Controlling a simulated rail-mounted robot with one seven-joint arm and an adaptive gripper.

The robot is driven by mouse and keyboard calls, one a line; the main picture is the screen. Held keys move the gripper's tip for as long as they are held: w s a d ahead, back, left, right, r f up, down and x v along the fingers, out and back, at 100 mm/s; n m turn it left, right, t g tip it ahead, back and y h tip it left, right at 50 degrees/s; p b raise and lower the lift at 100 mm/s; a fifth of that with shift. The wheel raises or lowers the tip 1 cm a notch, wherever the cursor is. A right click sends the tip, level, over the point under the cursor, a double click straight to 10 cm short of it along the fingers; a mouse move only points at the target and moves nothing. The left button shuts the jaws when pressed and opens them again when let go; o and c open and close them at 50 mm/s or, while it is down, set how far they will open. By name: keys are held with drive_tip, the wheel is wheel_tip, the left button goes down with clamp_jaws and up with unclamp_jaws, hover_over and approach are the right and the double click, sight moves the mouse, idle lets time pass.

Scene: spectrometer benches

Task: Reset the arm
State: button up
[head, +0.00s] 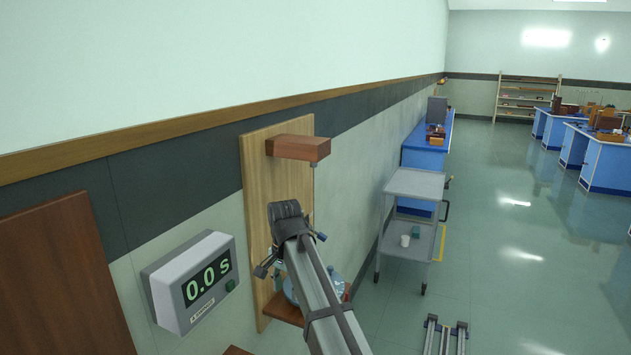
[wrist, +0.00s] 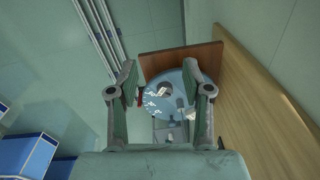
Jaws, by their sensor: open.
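My gripper (wrist: 160,80) is open in the wrist view, its two fingers spread with nothing between them. Beyond the fingers is a round pale-blue disc (wrist: 161,103) with white markings, on or in front of a brown wooden shelf (wrist: 208,56). In the head view my arm reaches up from the bottom to the wooden wall panel (head: 257,190). My wrist hides part of the panel and of the blue disc (head: 335,284) low beside it. I cannot tell from these views how far the fingers are from the disc.
A brown block (head: 298,149) juts from the panel above my wrist. A grey timer (head: 190,281) reading 0.0 s is on the wall at left. A grey trolley (head: 415,184) stands at right, with a blue bench (head: 428,150) behind.

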drive_tip(key=s+d+f+n, duration=0.2)
drive_tip(key=s+d+f, duration=0.25)
drive_tip(key=f, duration=0.75)
drive_tip(key=s+d+f+n+g+b, duration=0.1)
drive_tip(key=s+d+f+n, duration=0.3)
drive_tip(key=f, duration=0.9)
drive_tip(key=s+d+f+n, duration=0.1)
drive_tip(key=s+d+f, duration=0.35)
drive_tip(key=f, duration=0.75)
drive_tip(key=s+d+f+g, duration=0.2)
drive_tip(key=s+d+f, duration=0.2)
drive_tip(key=s+f, duration=0.3)
drive_tip(key=s+d+f+g+b, duration=0.1)
drive_tip(key=s+d+f, duration=0.3)
drive_tip(key=s, duration=1.3)
drive_tip(key=s+d+f+g+b, duration=0.1)
drive_tip(key=s+d+f+g, duration=0.2)
drive_tip(key=s+f, duration=0.6)
drive_tip(key=s, duration=0.3)
drive_tip(key=shift+d+f+m, duration=0.3)
drive_tip(key=shift+d+f, duration=0.1)
